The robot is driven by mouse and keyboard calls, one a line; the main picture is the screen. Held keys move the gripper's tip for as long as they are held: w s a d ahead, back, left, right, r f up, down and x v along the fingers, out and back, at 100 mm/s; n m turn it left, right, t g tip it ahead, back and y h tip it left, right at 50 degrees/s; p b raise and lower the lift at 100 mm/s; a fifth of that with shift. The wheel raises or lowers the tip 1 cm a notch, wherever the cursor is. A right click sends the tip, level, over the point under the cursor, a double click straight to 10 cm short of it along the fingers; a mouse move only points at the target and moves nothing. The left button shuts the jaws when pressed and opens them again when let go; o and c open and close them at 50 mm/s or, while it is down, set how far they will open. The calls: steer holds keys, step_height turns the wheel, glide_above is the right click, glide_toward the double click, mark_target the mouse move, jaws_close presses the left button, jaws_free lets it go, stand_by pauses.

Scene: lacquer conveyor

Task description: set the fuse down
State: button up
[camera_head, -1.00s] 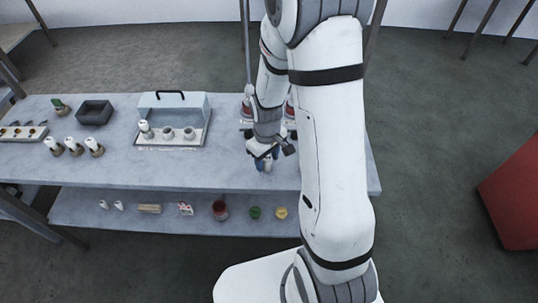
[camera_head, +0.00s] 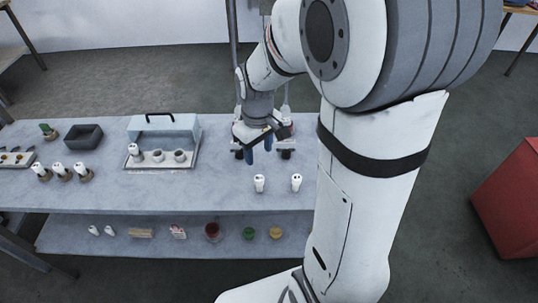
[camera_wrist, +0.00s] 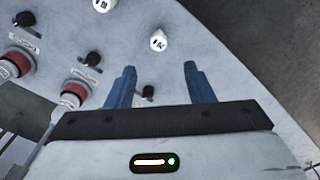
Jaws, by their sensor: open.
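Two white fuses with dark markings stand upright on the grey tabletop (camera_head: 225,190), a left one (camera_head: 259,183) and a right one (camera_head: 296,182). My gripper (camera_head: 259,150) is open, its blue fingers raised above and behind the left fuse, touching neither. In the wrist view my gripper (camera_wrist: 160,70) has its fingers apart and nothing between them. One white fuse (camera_wrist: 159,40) stands beyond the fingertips, roughly in line with the gap. Another white fuse (camera_wrist: 102,5) is cut off at the top edge.
Red-collared fixtures with black knobs (camera_wrist: 72,95) stand left in the wrist view. A lidded holder (camera_head: 163,125), a dark bin (camera_head: 83,136) and white-topped pieces (camera_head: 62,172) occupy the left tabletop. A lower shelf (camera_head: 75,240) holds small items. A red box (camera_head: 512,200) stands at right.

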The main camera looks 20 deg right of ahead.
steer(key=s+r+m+t, duration=0.3)
steer(key=s+r+m, duration=0.2)
steer(key=s+r, duration=0.4)
steer(key=s, duration=0.4)
steer(key=shift+s+d+r, duration=0.2)
steer(key=shift+s+r, duration=0.05)
